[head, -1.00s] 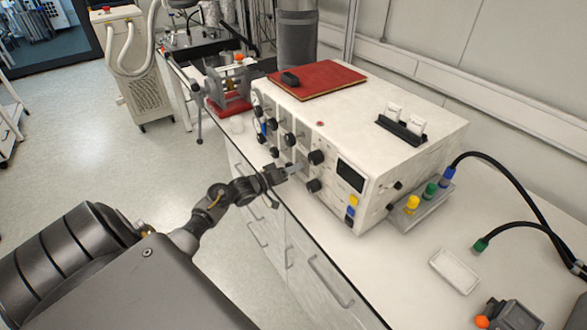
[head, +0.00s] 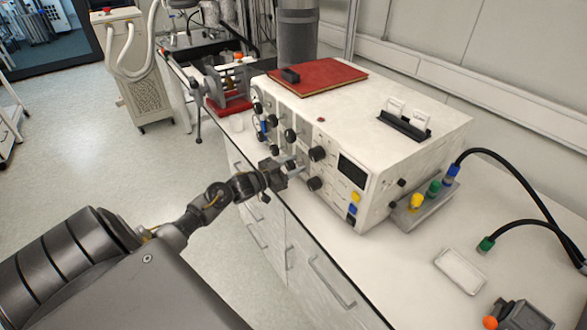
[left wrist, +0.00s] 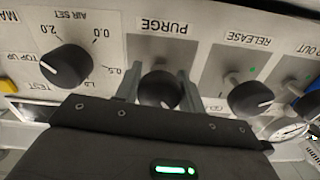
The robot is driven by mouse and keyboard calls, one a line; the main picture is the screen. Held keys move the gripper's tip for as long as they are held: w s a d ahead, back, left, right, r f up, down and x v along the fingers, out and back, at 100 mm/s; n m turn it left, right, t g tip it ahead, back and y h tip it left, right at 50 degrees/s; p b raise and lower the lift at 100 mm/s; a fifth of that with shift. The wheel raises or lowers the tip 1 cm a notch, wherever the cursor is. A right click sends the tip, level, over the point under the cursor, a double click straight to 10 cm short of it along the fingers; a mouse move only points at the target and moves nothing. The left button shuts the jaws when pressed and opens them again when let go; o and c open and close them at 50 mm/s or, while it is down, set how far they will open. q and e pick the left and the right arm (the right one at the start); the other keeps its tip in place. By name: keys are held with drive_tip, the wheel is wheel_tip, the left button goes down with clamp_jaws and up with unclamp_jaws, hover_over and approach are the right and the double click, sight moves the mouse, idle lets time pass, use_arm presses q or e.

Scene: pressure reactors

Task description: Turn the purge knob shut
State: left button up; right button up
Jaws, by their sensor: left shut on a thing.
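The purge knob (left wrist: 160,88) is a round black knob on the white panel, under the upside-down PURGE label (left wrist: 161,27) in the left wrist view. A pale mark shows low on its face. My left gripper (left wrist: 158,86) is shut on it, one grey finger on each side. In the head view the left gripper (head: 296,165) reaches the front of the white instrument box (head: 430,150), and its fingers hide the purge knob there. My right gripper is in neither view.
The release knob (left wrist: 250,98) sits close on one side and the air set knob (left wrist: 66,66) on the other. More black knobs (head: 317,153) stick out near the gripper. A red book (head: 325,80) lies on the box.

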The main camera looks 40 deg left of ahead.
use_arm(q)
drive_tip(key=m+b, duration=0.2)
drive_tip(key=m, duration=0.3)
drive_tip(key=shift+m, duration=0.4)
drive_tip(key=shift+m+b, duration=0.55)
drive_tip(key=shift+m, duration=0.25)
drive_tip(key=o, duration=1)
drive_tip(key=shift+c, duration=0.2)
drive_tip(key=shift+s+a, duration=0.1)
